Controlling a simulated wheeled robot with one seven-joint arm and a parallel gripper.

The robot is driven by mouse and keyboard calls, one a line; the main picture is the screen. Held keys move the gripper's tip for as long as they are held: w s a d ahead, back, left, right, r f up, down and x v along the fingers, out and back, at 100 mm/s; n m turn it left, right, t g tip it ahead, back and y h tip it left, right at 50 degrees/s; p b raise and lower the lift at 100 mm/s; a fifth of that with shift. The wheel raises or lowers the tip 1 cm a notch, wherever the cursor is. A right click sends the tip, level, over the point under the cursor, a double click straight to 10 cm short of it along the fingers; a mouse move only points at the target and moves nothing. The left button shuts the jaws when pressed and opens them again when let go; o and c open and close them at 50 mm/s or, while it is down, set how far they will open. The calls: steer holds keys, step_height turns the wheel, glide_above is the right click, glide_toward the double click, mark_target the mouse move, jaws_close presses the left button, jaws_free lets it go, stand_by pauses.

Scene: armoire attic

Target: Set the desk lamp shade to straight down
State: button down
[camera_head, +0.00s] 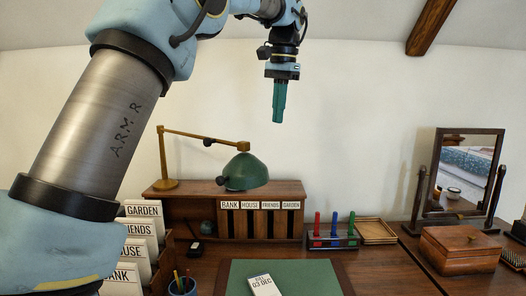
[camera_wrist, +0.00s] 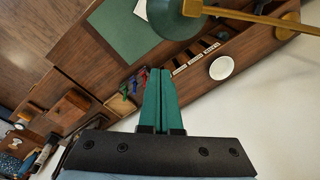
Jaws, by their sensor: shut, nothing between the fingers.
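The desk lamp has a green dome shade (camera_head: 245,172) on a brass arm (camera_head: 200,137) that rises from a round base on the left of the wooden organizer. In the head view the shade hangs at the arm's right end, tilted slightly, its dark opening facing down and a bit left. In the wrist view the shade (camera_wrist: 176,18) is at the top, with the brass arm running right. My gripper (camera_head: 278,118) is in the air above and right of the shade, pointing down, apart from it. Its green fingers are together and empty, as in the wrist view (camera_wrist: 160,72).
The wooden organizer (camera_head: 300,188) with labelled slots stands under the lamp. A rack with red, blue and green pieces (camera_head: 333,241), a tray (camera_head: 377,231), a wooden box (camera_head: 460,250) and a mirror (camera_head: 457,170) stand to the right. The green desk mat (camera_head: 310,275) lies in front.

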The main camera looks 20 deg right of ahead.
steer(key=shift+w+a+f+p, duration=0.15)
steer(key=shift+a+f, duration=0.35)
steer(key=shift+f, duration=1.15)
steer(key=shift+w+a+f+p, duration=0.15)
steer(key=shift+a+f, duration=0.35)
steer(key=shift+f, duration=1.15)
steer(key=shift+w+a+f+p, duration=0.15)
steer(key=shift+a+f, duration=0.35)
steer(key=shift+f, duration=1.15)
steer(key=shift+a+f+y+p, duration=0.2)
steer(key=shift+y+p, duration=0.1)
steer(key=shift+p, duration=0.6)
steer(key=shift+f, duration=0.25)
